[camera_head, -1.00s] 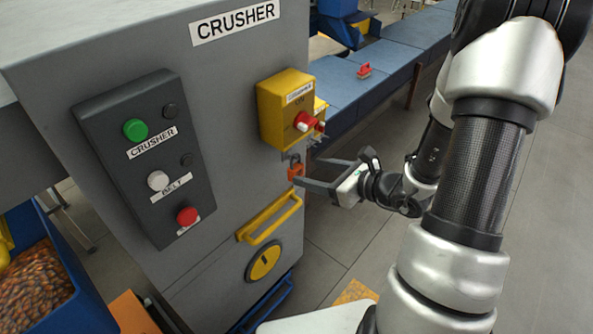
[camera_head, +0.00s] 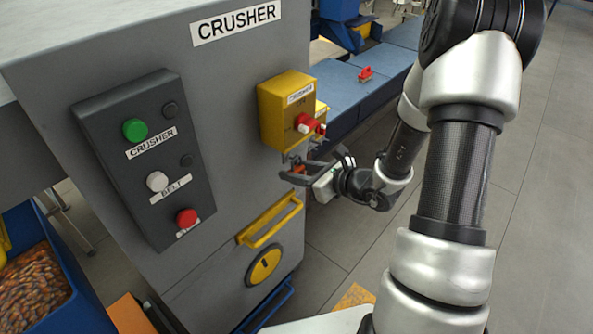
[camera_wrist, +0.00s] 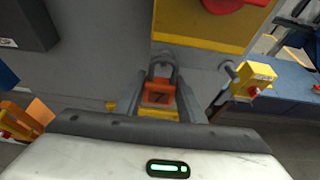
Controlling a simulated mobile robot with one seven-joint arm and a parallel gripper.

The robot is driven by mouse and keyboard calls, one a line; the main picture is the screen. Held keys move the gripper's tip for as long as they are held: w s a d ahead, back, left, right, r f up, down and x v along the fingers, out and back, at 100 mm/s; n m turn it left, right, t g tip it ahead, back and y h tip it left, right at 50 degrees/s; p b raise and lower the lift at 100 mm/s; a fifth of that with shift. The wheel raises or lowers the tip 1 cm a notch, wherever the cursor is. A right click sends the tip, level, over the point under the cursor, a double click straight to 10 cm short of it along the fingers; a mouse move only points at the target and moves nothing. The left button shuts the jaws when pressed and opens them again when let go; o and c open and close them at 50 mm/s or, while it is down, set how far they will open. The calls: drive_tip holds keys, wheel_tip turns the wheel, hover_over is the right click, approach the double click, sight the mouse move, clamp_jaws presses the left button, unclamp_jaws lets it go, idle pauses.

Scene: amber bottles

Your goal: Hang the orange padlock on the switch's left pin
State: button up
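The orange padlock (camera_head: 299,168) is upright below the yellow switch box (camera_head: 287,108), close to the grey crusher panel. In the wrist view its orange body (camera_wrist: 158,98) and grey shackle (camera_wrist: 164,68) show, shackle up, apparently hanging from a small fitting. My gripper (camera_head: 298,164) is open, one finger on each side of the padlock; I cannot tell whether they touch it. In the wrist view its fingers (camera_wrist: 161,92) flank the body. The switch has a red knob (camera_head: 305,122). Pins are hard to make out; a small grey peg (camera_wrist: 231,68) shows right of the shackle.
A yellow handle (camera_head: 270,222) juts from the panel below my gripper. A second small yellow box (camera_wrist: 253,80) stands at the right. A blue conveyor (camera_head: 372,85) carries a red item (camera_head: 366,74). Floor to the right of my arm is free.

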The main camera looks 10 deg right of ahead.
drive_tip(key=shift+c, duration=1.4)
drive_tip(key=shift+w+a+r, duration=0.2)
drive_tip(key=shift+w+a, duration=0.2)
drive_tip(key=shift+w, duration=0.15)
drive_tip(key=o, duration=1.2)
